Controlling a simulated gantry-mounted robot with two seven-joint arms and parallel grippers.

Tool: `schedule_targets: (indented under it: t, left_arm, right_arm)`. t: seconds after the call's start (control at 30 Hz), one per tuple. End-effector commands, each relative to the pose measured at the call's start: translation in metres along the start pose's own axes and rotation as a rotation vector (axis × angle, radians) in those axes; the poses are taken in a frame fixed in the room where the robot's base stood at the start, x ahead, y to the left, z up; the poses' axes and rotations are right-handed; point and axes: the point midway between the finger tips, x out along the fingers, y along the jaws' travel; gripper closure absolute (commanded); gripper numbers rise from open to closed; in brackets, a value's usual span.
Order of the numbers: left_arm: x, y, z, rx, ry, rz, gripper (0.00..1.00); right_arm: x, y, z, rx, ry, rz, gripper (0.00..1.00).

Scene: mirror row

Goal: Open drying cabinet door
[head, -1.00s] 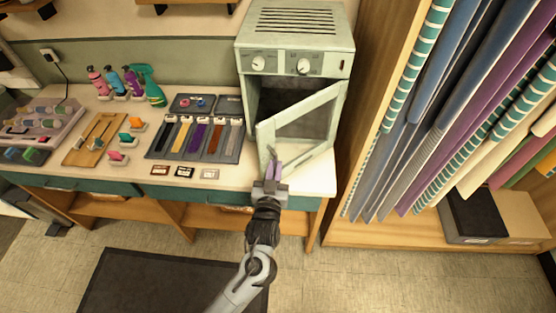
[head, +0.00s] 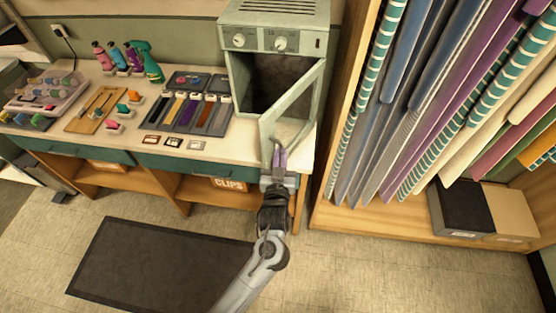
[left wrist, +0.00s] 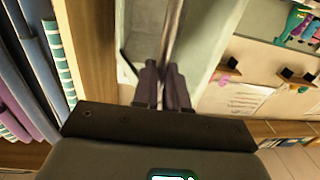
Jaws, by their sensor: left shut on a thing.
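The drying cabinet (head: 274,14) is a pale green box with two knobs and a top vent, standing at the right end of the workbench. Its framed door (head: 296,104) is swung well open, hinged on the right, and the dark interior shows. My left gripper (head: 279,158) is at the door's free lower edge, shut on the door handle. In the left wrist view the purple-grey fingers (left wrist: 165,85) close around a slim metal handle bar (left wrist: 174,30) in front of the door panel. The fingers hide part of the handle. My right gripper is not in view.
A rack of rolled fabrics (head: 430,100) with a wooden side panel stands close right of the cabinet. The bench (head: 245,148) holds a tray of coloured strips (head: 185,110), spray bottles (head: 148,66) and small items. A dark mat (head: 160,265) lies on clear floor.

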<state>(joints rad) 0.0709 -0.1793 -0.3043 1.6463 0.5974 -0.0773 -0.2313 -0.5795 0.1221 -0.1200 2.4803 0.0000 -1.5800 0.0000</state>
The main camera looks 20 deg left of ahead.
Motion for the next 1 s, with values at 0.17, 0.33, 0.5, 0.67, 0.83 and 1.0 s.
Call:
schedule_targets:
  t: [0.17, 0.33, 0.5, 0.67, 0.83, 1.0]
  left_arm:
    - [0.001, 0.003, 0.004, 0.007, -0.009, 0.009, 1.00]
    - [0.001, 0.002, 0.003, 0.005, -0.007, 0.007, 0.69]
    - [0.000, 0.001, 0.002, 0.003, -0.005, 0.004, 0.62]
    - [-0.001, 0.001, 0.001, 0.003, -0.004, 0.002, 0.62]
    - [-0.013, 0.000, -0.001, 0.002, -0.006, 0.002, 0.62]
    - [-0.041, 0.000, -0.002, 0.003, -0.007, 0.003, 0.62]
  right_arm:
    - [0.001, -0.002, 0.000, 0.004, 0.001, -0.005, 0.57]
    - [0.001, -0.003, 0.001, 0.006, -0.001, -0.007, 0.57]
    - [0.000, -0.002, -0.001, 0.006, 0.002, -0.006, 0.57]
    - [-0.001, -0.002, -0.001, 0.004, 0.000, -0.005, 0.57]
    - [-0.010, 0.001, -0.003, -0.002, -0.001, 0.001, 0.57]
    - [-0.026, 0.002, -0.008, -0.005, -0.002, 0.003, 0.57]
